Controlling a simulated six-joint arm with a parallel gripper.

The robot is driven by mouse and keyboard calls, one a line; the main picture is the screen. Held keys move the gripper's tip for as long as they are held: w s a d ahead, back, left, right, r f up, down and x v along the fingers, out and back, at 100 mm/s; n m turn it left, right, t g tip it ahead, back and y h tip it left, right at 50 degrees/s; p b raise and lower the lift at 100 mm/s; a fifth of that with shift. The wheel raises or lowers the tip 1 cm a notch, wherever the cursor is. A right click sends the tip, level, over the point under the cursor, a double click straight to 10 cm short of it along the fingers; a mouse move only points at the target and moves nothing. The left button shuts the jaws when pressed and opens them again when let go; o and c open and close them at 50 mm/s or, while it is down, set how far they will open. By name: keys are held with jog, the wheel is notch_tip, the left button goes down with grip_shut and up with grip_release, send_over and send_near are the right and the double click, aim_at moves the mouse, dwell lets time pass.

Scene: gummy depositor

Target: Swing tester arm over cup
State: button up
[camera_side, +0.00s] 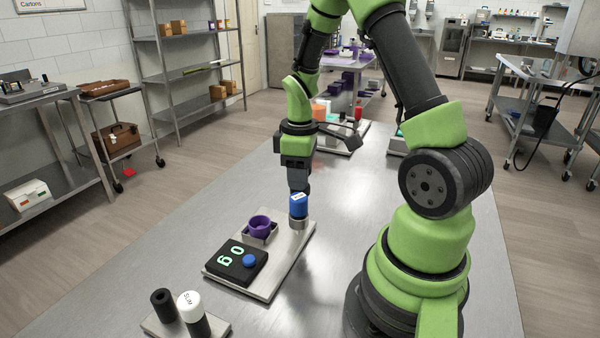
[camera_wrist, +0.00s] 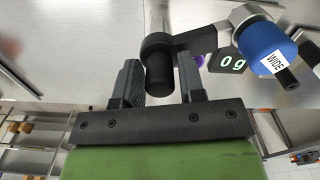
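The tester arm (camera_wrist: 200,38) is a dark bar running from a silver hub to a black knob (camera_wrist: 158,66). A blue head labelled WIDE (camera_wrist: 262,42) with a short black rod is at its hub end; it also shows in the side view (camera_side: 298,206), above a silver post. The purple cup (camera_side: 260,226) sits in a holder left of that post; only a sliver shows in the wrist view (camera_wrist: 199,62). My gripper (camera_wrist: 160,72) is open, pointing down, with the knob between its fingers in the wrist view and gaps visible on both sides. Contact cannot be told.
A black scale (camera_side: 228,250) reading 0 g, with a blue disc (camera_side: 249,261) on it, is in front of the cup on a metal plate (camera_side: 285,268). A black cylinder (camera_side: 163,304) and a white-topped SLIM piece (camera_side: 192,308) stand nearest the camera.

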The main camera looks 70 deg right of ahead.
jog(key=c, duration=0.5)
jog(key=shift+m, duration=0.3)
jog(key=m, duration=0.9)
jog(key=shift+m, duration=2.1)
jog(key=o, duration=0.9)
